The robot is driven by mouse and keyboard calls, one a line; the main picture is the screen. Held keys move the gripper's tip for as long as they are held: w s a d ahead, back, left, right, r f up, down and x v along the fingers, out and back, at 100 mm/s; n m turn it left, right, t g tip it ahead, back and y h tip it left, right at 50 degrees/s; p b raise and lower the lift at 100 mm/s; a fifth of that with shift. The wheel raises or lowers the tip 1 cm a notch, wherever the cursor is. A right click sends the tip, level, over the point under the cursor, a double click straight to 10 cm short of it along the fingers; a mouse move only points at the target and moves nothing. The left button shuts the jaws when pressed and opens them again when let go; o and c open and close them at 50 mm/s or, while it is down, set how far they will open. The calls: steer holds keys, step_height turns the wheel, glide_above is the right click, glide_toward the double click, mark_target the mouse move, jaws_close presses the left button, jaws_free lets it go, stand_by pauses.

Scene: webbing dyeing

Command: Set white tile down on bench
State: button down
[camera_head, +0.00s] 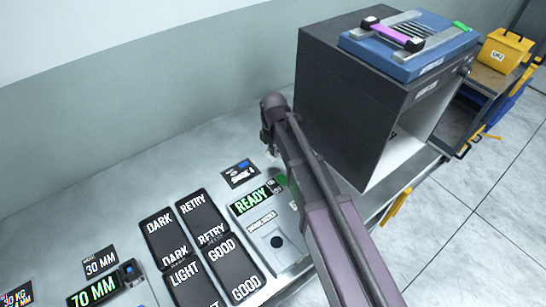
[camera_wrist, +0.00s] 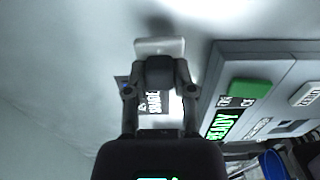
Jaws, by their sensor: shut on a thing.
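A white tile (camera_wrist: 160,46) shows in the wrist view as a pale slab at the tips of my gripper (camera_wrist: 160,64). My gripper is shut on it. The grey metal bench (camera_head: 130,190) lies below, and it fills the left of the wrist view (camera_wrist: 60,80). A soft shadow falls on the bench just beyond the tile. Whether the tile touches the bench I cannot tell. In the head view my gripper (camera_head: 268,142) is over the back of the bench, largely covered by my own arm, and the tile is not clear there.
A small dark label card (camera_head: 240,174) and a checker with a green READY display (camera_head: 254,198) stand close by. Black DARK, RETRY, LIGHT and GOOD pads (camera_head: 172,238) lie left of it. A dark open-fronted cabinet (camera_head: 350,100) stands right. The back-left bench is clear.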

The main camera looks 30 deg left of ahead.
mark_target(273, 157)
steer(key=shift+f+b, duration=1.8)
steer(key=shift+f, duration=0.05)
steer(key=shift+f, duration=0.15)
steer(key=shift+c, duration=2.3)
jaws_free()
step_height(273, 157, up, 12)
steer(key=p, duration=1.2)
steer(key=shift+r, duration=0.2)
